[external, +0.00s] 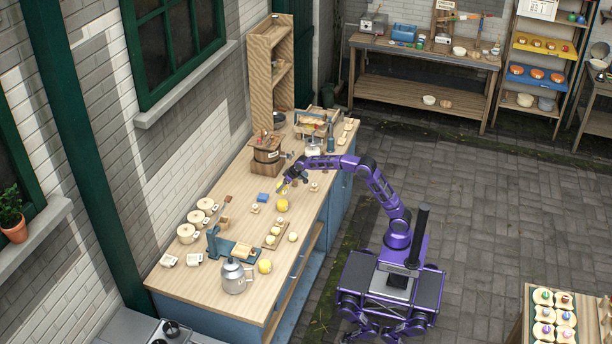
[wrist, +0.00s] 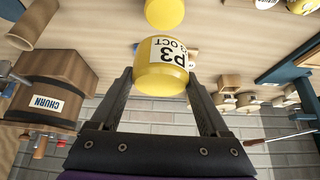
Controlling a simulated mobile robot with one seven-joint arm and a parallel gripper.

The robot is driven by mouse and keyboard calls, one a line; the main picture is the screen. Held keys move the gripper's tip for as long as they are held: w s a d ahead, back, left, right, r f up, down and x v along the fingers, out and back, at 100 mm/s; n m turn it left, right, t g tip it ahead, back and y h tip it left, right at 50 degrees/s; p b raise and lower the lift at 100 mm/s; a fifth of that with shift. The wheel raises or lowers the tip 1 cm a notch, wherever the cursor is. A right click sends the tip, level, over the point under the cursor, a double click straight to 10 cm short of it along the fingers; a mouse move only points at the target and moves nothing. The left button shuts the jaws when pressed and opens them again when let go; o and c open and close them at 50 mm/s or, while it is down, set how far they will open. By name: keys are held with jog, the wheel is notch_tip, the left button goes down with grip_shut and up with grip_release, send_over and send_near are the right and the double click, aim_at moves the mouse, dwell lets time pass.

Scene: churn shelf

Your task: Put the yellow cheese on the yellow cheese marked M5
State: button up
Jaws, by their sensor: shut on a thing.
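My gripper (wrist: 162,88) is shut on a yellow cheese (wrist: 161,66) with a white label reading "P3" and "OCT". In the external view my gripper (external: 287,184) is over the middle of the wooden counter (external: 232,222), and the held cheese is hard to make out. A second yellow cheese (wrist: 164,12) shows past the held one at the top edge of the wrist view, with no mark visible. A yellow cheese (external: 283,205) stands on the counter just below my gripper. Another yellow cheese (external: 265,266) is near the front edge. I cannot read M5 on any of them.
The wooden churn (wrist: 45,100) marked "CHURN" stands close by; it also shows in the external view (external: 267,158).

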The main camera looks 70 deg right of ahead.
jog(key=shift+f+b, duration=0.5)
jog(key=shift+f, duration=3)
jog(key=shift+f, duration=0.2)
jog(key=o, duration=1.4)
jog(key=shift+r, duration=0.1)
jog(key=shift+r, duration=0.25)
jog(key=p+v, duration=0.1)
jog(key=v, duration=1)
jog(key=shift+s+r, duration=0.2)
jog(key=shift+r, duration=0.05)
